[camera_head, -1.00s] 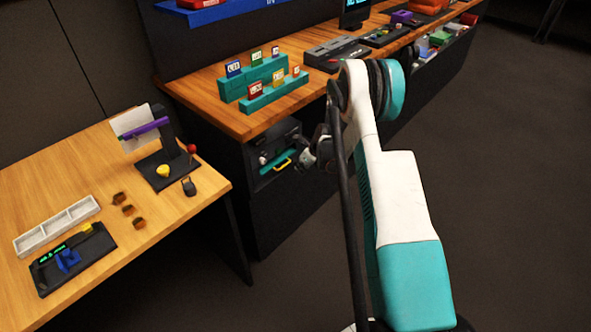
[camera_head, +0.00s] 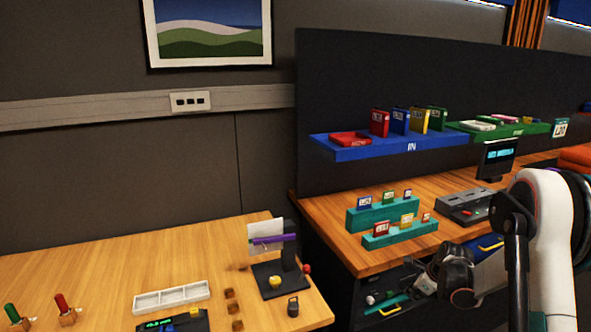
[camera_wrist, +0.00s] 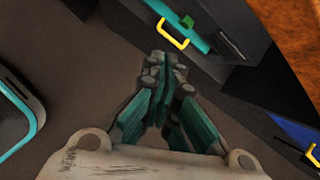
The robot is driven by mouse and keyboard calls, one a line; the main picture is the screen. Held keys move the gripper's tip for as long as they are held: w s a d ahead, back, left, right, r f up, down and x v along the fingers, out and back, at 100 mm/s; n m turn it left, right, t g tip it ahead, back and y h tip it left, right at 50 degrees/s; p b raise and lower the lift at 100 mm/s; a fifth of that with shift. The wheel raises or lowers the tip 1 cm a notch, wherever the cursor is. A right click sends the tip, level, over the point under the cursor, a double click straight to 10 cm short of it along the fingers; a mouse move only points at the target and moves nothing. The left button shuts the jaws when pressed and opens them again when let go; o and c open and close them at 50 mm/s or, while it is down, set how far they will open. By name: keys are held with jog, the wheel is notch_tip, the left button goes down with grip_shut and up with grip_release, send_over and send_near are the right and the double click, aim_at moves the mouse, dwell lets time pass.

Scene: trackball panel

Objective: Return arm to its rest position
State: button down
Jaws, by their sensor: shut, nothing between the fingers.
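My gripper (camera_wrist: 165,65) shows in the wrist view, its two teal-and-grey fingers pressed together with nothing between them. My arm (camera_head: 545,240) stands at the right side of the head view, and its dark wrist (camera_head: 455,275) hangs low beside the front of the long desk. The same handle shows in the head view (camera_head: 390,310).
The long desk (camera_head: 325,225) carries teal card racks (camera_head: 385,214) and a dark device (camera_head: 470,207). A blue shelf (camera_head: 400,145) is on the panel behind. The left table (camera_head: 90,265) holds a white tray (camera_head: 172,298) and a dark stand (camera_head: 280,280). A wide wooden stretch there is clear.

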jog(key=s+a+r+n, duration=0.4)
jog(key=s+r+n, duration=0.1)
jog(key=r, duration=0.3)
jog(key=s+a+r+n+t+h, duration=0.1)
jog(key=s+a+r+n, duration=0.35)
jog(key=r, duration=0.35)
jog(key=s+a+r+n, duration=0.4)
jog(key=s+a+r, duration=0.1)
jog(key=r, duration=0.3)
jog(key=s+a+r+n, duration=0.2)
jog(key=s+n, duration=0.2)
jog(key=s, duration=0.2)
jog(key=s+a+r+n, duration=0.2)
jog(key=s+r+n, duration=0.1)
jog(key=s, duration=0.2)
jog(key=s+a+f+n+t, duration=0.1)
jog(key=s+f+n, duration=0.3)
jog(key=s, duration=0.7)
jog(key=shift+a+n, duration=0.25)
jog(key=shift+n, duration=0.9)
jog(key=shift+a+f, duration=0.1)
jog(key=shift+a, duration=0.05)
